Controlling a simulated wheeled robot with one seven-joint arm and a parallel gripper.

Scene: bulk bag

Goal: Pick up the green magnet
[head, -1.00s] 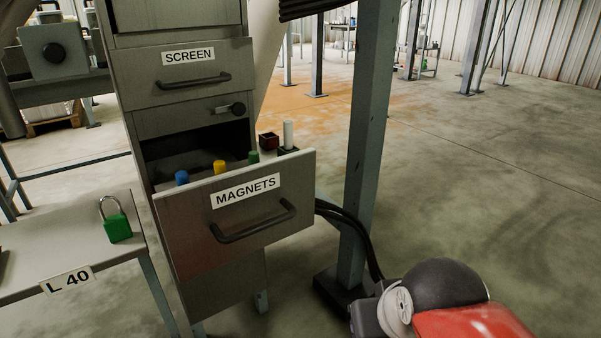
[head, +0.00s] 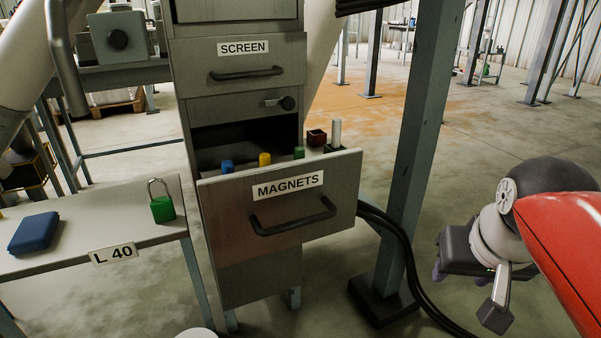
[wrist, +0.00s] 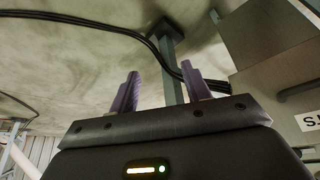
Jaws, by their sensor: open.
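The green magnet (head: 299,153) stands in the open drawer labelled MAGNETS (head: 225,200), its lower part hidden by the drawer front. A yellow magnet (head: 265,159) and a blue magnet (head: 227,166) stand to its left. My gripper (head: 466,287) is at the right in the head view, apart from the drawer and to the right of the steel post. In the wrist view my gripper (wrist: 160,93) shows two purple fingers spread apart with nothing between them.
A dark red box (head: 317,138) and a white cylinder (head: 336,132) are right of the green magnet. A steel post (head: 420,130) with black cables (head: 408,250) stands between drawer and gripper. A side table (head: 90,228) holds a green padlock (head: 162,207) and blue item (head: 34,233).

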